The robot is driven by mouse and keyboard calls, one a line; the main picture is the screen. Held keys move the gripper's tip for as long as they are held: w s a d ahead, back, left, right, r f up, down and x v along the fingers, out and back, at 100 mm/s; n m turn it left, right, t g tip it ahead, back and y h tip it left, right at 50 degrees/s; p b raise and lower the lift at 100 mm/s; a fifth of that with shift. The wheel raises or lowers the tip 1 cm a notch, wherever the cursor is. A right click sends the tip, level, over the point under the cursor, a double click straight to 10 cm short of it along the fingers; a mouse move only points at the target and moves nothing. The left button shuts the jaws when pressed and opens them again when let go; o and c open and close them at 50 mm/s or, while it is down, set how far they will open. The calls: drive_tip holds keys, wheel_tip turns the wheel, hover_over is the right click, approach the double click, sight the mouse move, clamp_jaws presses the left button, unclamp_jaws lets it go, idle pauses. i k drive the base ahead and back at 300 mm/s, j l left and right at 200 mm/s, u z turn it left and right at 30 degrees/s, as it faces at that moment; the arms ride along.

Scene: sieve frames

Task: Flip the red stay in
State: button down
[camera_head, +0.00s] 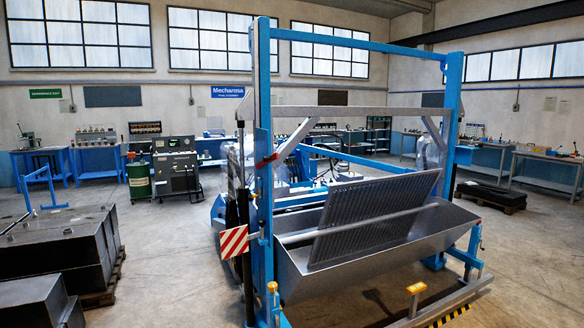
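A small red piece (266,160), which looks like the red stay, sits on the left blue post (265,110) of a tall blue frame. It appears slanted, with one end lower at the left of the post. Its hinge and exact position are too small to tell. A grey tilted sieve panel (375,217) stands in a long metal trough (440,220) between the posts. A grey crossbar (350,112) spans the frame above it. My gripper is not in view.
A red-and-white striped plate (234,242) juts out left of the left post. Yellow-topped pegs (416,288) stand low in front. Dark metal bins (55,250) on pallets fill the left side. The floor between the bins and the frame is clear.

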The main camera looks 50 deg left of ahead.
sight(265, 159)
drive_tip(key=i+j, duration=0.15)
drive_tip(key=i, duration=0.15)
drive_tip(key=i+j, duration=0.6)
drive_tip(key=j, duration=0.2)
drive_tip(key=i+j+u, duration=0.1)
drive_tip(key=i+j, duration=0.3)
drive_tip(key=j, duration=0.2)
drive_tip(key=i+j, duration=0.4)
drive_tip(key=j, duration=0.15)
drive_tip(key=i+j, duration=0.15)
drive_tip(key=j, duration=0.2)
drive_tip(key=i+j, duration=0.15)
drive_tip(key=j, duration=0.2)
drive_tip(key=i+j, duration=0.15)
drive_tip(key=j, duration=0.2)
drive_tip(key=i+j+u, duration=0.1)
drive_tip(key=j, duration=0.25)
drive_tip(key=i+j, duration=0.2)
drive_tip(key=j, duration=0.15)
